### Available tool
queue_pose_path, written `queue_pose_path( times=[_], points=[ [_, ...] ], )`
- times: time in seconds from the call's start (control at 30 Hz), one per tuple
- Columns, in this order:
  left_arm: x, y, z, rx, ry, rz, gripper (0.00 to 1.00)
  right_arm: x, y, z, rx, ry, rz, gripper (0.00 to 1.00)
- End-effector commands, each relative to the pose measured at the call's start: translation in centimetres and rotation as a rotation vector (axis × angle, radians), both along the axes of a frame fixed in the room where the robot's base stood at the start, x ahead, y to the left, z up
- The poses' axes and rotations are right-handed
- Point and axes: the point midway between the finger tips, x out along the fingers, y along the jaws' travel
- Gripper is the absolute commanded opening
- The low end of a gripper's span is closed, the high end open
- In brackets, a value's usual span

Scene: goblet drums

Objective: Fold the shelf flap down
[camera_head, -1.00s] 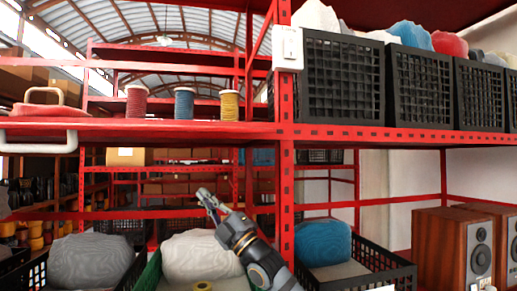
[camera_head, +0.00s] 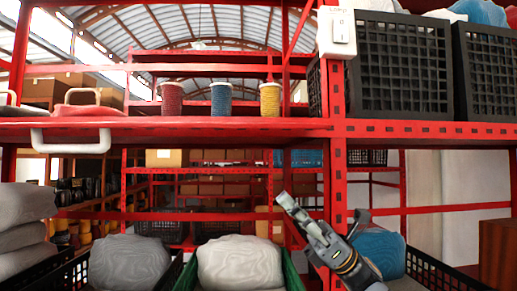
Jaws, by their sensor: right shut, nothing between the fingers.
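The red shelf board (camera_head: 225,125) runs across the view at mid height. A white handle (camera_head: 70,147) hangs at the front edge on its left part; I cannot tell exactly where the flap's edges lie. The board looks level. Three thread-wound drums, red (camera_head: 172,98), blue (camera_head: 221,98) and yellow (camera_head: 270,98), stand on or behind it. My right gripper (camera_head: 286,201) is shut and empty, below the board and left of the red post, well to the right of the handle and touching nothing visible. My left gripper is out of view.
A white box (camera_head: 337,32) is fixed to the red post (camera_head: 335,175). Black crates (camera_head: 405,70) stand on the shelf to the right. Below are grey and white sacks (camera_head: 240,263) in crates, a blue sack (camera_head: 380,250) and stacked grey sacks (camera_head: 22,235) at left.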

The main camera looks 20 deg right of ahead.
Motion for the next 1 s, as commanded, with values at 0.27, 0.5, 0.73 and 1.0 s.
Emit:
queue_pose_path(
  times=[0.27, 0.5, 0.73, 1.0],
  points=[
    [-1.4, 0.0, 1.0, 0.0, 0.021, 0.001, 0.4, -0.5, 0.8, 0.9, -0.03, -0.044, -0.005, 0.0],
    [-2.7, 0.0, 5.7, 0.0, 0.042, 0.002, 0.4, 0.0, 3.9, 4.9, -0.023, -0.042, -0.002, 0.0],
    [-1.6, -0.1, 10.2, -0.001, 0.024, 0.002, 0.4, 0.7, 7.4, 8.1, -0.023, -0.041, -0.001, 0.0],
    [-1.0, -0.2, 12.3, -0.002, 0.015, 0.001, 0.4, 0.2, 7.5, 10.7, -0.03, -0.04, -0.006, 0.0]
  ],
)
